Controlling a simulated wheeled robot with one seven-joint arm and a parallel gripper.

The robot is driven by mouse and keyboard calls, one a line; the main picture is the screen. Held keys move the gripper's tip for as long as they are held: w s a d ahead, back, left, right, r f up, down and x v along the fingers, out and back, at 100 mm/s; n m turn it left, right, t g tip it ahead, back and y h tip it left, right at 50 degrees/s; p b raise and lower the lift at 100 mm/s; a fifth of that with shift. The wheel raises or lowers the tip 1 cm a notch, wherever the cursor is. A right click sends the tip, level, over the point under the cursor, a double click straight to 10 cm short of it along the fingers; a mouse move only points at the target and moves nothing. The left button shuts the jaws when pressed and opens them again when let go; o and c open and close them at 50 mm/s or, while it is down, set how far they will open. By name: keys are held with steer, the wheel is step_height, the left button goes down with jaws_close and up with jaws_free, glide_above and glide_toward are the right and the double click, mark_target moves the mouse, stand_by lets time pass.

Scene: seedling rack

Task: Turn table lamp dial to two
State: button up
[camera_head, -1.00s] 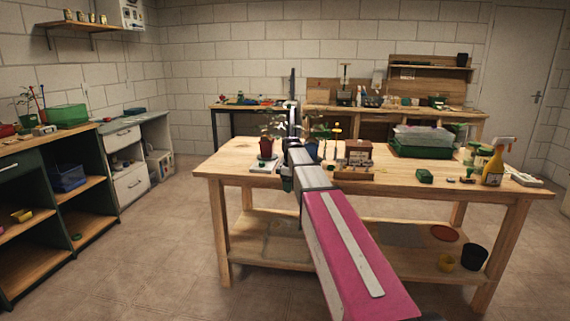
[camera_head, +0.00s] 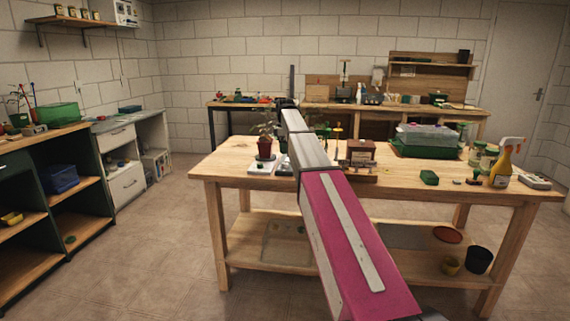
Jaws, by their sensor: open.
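No lamp or lamp dial can be made out with certainty. A small white box (camera_head: 535,182) lies at the right end of the wooden table (camera_head: 440,186); its face is too small to read, so I cannot tell whether it carries the dial. My arm reaches forward over the table's middle, with its pink link near me and its grey link beyond. My gripper cannot be made out at the far end of the arm, and my arm hides part of the table behind it.
A spray bottle (camera_head: 502,168), a green block (camera_head: 429,177) and a covered green tray (camera_head: 425,152) stand on the table's right part. A potted plant (camera_head: 265,149) and a wooden box (camera_head: 361,150) are near my arm. Floor is clear at left, before the cabinets (camera_head: 65,180).

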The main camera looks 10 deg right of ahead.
mark_target(285, 165)
step_height(285, 165, down, 8)
steer(key=shift+r, duration=0.2)
steer(key=c, duration=0.9)
